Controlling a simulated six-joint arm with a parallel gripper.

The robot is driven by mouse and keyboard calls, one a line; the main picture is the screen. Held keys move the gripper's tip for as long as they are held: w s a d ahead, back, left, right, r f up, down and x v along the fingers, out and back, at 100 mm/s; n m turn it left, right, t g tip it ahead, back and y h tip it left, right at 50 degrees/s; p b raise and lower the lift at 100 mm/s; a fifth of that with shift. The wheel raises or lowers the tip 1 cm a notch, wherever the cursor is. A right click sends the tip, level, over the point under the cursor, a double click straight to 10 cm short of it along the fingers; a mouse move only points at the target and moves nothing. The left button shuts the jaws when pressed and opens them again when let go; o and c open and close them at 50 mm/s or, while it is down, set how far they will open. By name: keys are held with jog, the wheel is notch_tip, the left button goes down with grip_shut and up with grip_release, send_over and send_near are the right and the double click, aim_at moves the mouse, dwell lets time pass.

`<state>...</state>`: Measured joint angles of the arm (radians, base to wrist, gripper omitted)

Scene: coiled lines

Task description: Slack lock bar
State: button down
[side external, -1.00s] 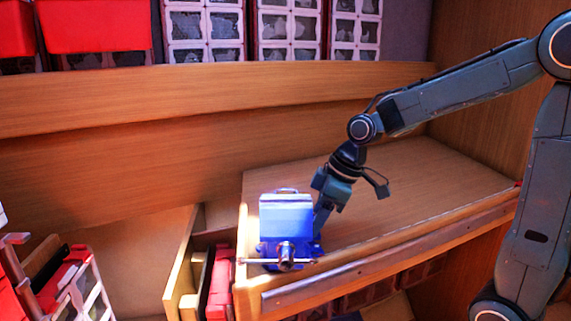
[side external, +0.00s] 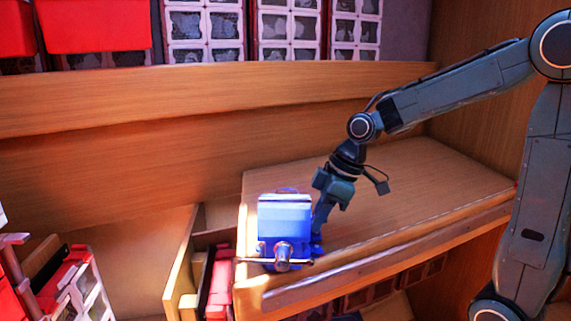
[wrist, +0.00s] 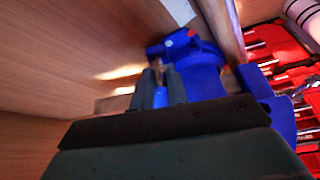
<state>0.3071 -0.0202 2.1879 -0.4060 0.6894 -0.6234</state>
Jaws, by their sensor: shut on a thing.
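A blue vise (side external: 284,218) stands at the left front corner of the wooden bench, with a metal screw and cross handle (side external: 283,258) facing the camera. My gripper (side external: 318,230) reaches down at the vise's right side, close to its base. In the wrist view, my gripper (wrist: 161,82) is shut on a small blue piece, seemingly the lock bar (wrist: 160,97), next to the blue vise body (wrist: 200,80). The bar's ends and its joint with the base are hidden by the fingers and the gripper body.
The bench top (side external: 420,180) is clear to the right of the vise. Its front edge (side external: 400,240) runs close by. Red boxes (side external: 218,285) sit below at the left. Red bins (side external: 95,25) and drawer units (side external: 205,35) stand on the shelf behind.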

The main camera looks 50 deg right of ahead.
jog(key=n, duration=0.2)
jog(key=n+g+y, duration=0.1)
jog(key=n, duration=0.2)
jog(key=shift+g, duration=0.3)
jog(key=shift+f+n, duration=0.1)
jog(key=shift+n, duration=0.2)
jog(key=c, duration=1.3)
grip_release()
jog(key=shift+d, duration=0.1)
jog(key=shift+o, duration=0.3)
jog(key=v, duration=1.4)
jog(key=shift+w, duration=0.25)
jog(key=shift+d, duration=0.15)
jog(key=shift+c, duration=0.7)
